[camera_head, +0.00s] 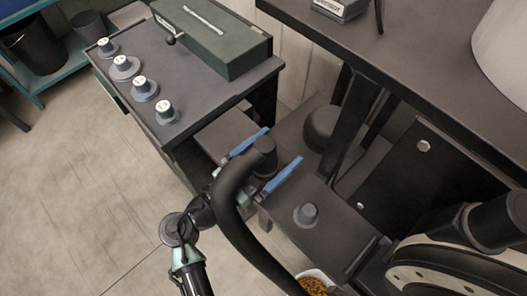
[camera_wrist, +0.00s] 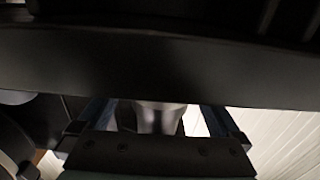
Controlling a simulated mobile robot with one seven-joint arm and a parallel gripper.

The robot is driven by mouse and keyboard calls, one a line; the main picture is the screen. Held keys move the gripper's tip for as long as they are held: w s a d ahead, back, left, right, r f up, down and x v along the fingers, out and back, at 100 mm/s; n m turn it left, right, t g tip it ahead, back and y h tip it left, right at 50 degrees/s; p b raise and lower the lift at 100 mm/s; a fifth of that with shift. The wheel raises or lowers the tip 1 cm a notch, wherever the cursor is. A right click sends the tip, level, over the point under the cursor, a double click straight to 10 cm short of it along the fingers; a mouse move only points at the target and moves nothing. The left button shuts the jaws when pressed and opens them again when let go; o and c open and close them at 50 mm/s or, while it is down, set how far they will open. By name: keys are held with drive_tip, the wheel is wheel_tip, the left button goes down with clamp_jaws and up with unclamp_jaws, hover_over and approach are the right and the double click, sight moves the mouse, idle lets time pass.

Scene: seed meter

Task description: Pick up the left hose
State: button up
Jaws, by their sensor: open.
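A thick black hose (camera_head: 236,205), the left one in the head view, curves from a cuffed end (camera_head: 264,150) down toward the bottom of the picture. My gripper (camera_head: 284,143) has its blue fingers spread apart, one on each side of that cuffed end. I cannot tell whether either finger touches it. In the wrist view a dark, blurred band (camera_wrist: 150,65) crosses in front of the open fingers (camera_wrist: 158,110) and hides their tips. A grey rounded piece (camera_wrist: 160,117) shows between them. Part of my wrist is hidden behind the hose in the head view.
A grey bench with several numbered knobs (camera_head: 145,89) and a green box (camera_head: 212,38) stands at upper left. A dark table (camera_head: 420,70) overhangs at upper right. A short grey stub (camera_head: 306,213) and a disc-shaped machine (camera_head: 440,280) lie right.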

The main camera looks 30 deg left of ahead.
drive_tip(key=shift+c, duration=0.2)
clamp_jaws()
wheel_tip(320, 180, up, 10)
drive_tip(key=shift+r+p, duration=0.1)
drive_tip(key=shift+p, duration=0.2)
drive_tip(key=shift+r+p, duration=1.45)
drive_tip(key=shift+r, duration=1.5)
